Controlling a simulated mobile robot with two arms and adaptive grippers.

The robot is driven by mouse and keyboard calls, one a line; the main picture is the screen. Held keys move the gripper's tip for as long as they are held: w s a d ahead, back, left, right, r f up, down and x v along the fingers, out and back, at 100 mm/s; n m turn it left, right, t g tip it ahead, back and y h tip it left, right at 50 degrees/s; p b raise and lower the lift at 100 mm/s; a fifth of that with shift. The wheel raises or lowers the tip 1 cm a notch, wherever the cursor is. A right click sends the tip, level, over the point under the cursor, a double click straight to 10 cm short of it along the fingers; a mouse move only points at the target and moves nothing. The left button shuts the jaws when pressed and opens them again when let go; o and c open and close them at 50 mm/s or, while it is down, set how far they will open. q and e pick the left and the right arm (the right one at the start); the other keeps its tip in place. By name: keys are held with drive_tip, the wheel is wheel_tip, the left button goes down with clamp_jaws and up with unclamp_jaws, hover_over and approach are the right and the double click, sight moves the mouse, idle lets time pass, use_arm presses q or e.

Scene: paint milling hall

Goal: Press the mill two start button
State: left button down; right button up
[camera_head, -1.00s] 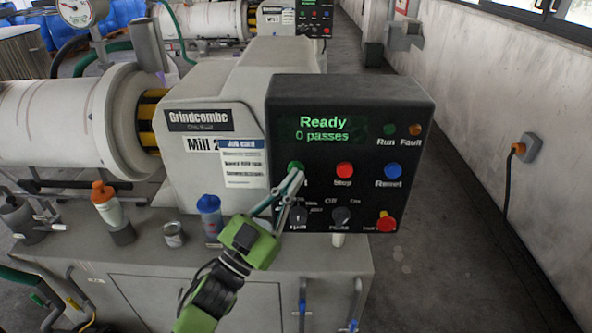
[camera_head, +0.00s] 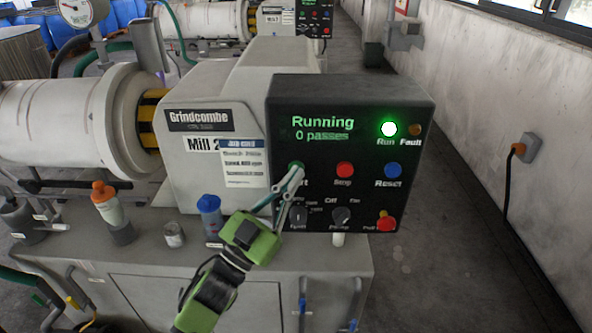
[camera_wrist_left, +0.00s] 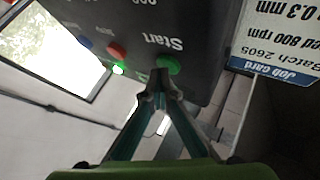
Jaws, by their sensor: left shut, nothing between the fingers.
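The Mill 2 control box (camera_head: 350,100) is black, and its screen reads "Running, 0 passes" in green. The Run lamp (camera_head: 389,129) glows bright green. The green start button (camera_head: 296,166) is at the left of the button row, partly covered by my left gripper (camera_head: 297,172). My left gripper is shut and empty, its tips at the lower edge of the button. In the left wrist view the green start button (camera_wrist_left: 168,65) sits just beyond the fingertips (camera_wrist_left: 157,75); I cannot tell whether they touch. My right gripper is not in view.
The red Stop button (camera_head: 344,170) and blue Reset button (camera_head: 392,171) are to the right. Knobs (camera_head: 341,215) and a red emergency stop (camera_head: 386,222) sit below.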

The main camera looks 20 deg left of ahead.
use_arm(q)
drive_tip(key=shift+s, duration=0.1)
idle(0.4)
drive_tip(key=shift+s+d, duration=0.25)
drive_tip(key=shift+s, duration=0.45)
drive_tip(key=shift+s, duration=0.1)
drive_tip(key=shift+s+d+p, duration=0.2)
drive_tip(key=shift+s+d, duration=0.05)
drive_tip(key=shift+s, duration=0.5)
drive_tip(key=shift+s+d+p, duration=0.15)
drive_tip(key=shift+s+d, duration=0.05)
drive_tip(key=shift+s, duration=0.6)
drive_tip(key=shift+s+d+p, duration=0.2)
drive_tip(key=shift+s+d, duration=0.05)
drive_tip(key=shift+s, duration=0.5)
